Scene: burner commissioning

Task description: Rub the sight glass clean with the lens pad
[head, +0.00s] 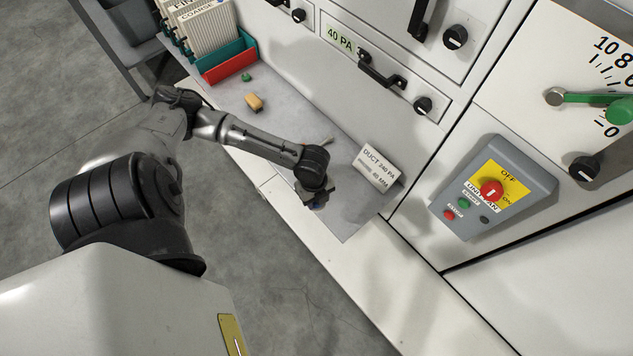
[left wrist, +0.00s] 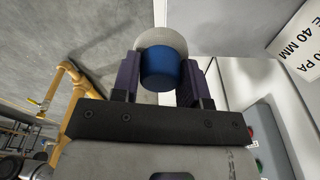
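My left gripper (head: 314,196) is low over the front part of the grey worktop in the head view. In the left wrist view its two dark fingers (left wrist: 160,82) are closed on the sides of a blue cylinder with a pale round disc behind it, which looks like the lens pad (left wrist: 160,68). In the head view the pad is mostly hidden by the gripper and hard to make out. I cannot pick out the sight glass in either view. My right gripper is not in view.
A placard (head: 376,167) stands just right of the gripper. A yellow-brown block (head: 254,102) and a small green piece (head: 246,77) lie farther left on the worktop (head: 290,110). A red and teal rack (head: 228,66) stands behind them. A grey switch box (head: 494,188) is at right.

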